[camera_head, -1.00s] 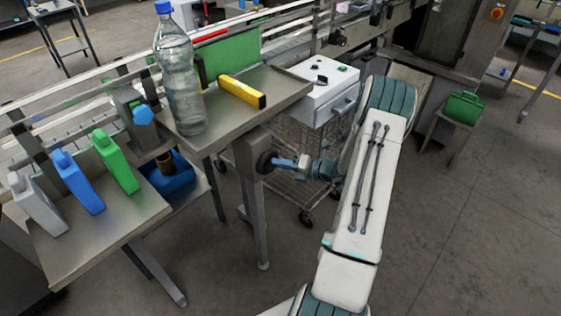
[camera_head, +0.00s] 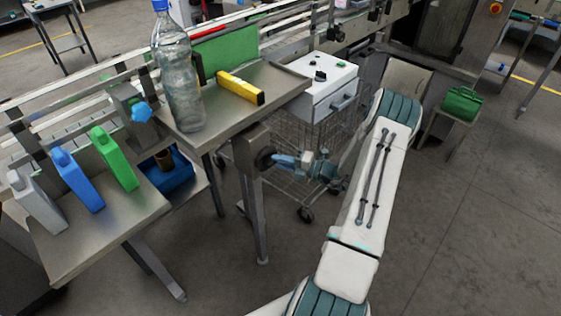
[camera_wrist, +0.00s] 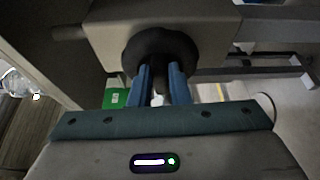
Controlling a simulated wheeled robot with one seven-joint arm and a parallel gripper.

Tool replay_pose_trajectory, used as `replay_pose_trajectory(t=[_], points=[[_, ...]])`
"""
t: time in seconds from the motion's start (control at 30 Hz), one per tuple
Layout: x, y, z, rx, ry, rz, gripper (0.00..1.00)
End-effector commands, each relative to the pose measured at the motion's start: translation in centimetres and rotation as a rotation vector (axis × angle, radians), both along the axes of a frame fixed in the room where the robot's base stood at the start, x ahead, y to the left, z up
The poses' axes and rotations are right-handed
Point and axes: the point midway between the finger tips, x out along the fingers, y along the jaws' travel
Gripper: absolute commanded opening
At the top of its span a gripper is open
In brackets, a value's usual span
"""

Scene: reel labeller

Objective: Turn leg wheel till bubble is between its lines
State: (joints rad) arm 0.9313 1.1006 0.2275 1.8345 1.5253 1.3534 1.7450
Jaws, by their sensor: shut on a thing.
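The leg wheel (camera_wrist: 160,45) is a dark round knob on the table's leg block. It also shows in the head view (camera_head: 265,158), below the right end of the steel table. My gripper (camera_wrist: 160,92) has its two blue fingers shut on the wheel's lower part in the wrist view. In the head view my gripper (camera_head: 277,160) reaches the wheel from the right. A yellow level (camera_head: 240,88) lies on the steel table top (camera_head: 225,115). Its bubble and lines are too small to make out.
A tall clear bottle (camera_head: 180,80) stands at the table's left end. Grey, blue and green jugs (camera_head: 114,160) stand on a lower table at left. A wire cart (camera_head: 285,150) with a white box (camera_head: 325,88) stands behind my arm.

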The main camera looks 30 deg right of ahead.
Motion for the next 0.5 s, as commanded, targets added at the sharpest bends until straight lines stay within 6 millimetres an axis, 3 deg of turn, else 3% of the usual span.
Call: replay_pose_trajectory(t=[0.27,0.3,0.33,0.5], points=[[-0.01,-0.09,-0.05,-0.001,0.001,-0.003,0.00],[-0.01,-0.09,-0.05,-0.001,0.001,-0.003,0.27],[-0.02,-0.09,-0.05,-0.001,0.001,-0.002,0.36],[0.01,-0.01,-0.02,-0.001,0.000,-0.001,0.38]])
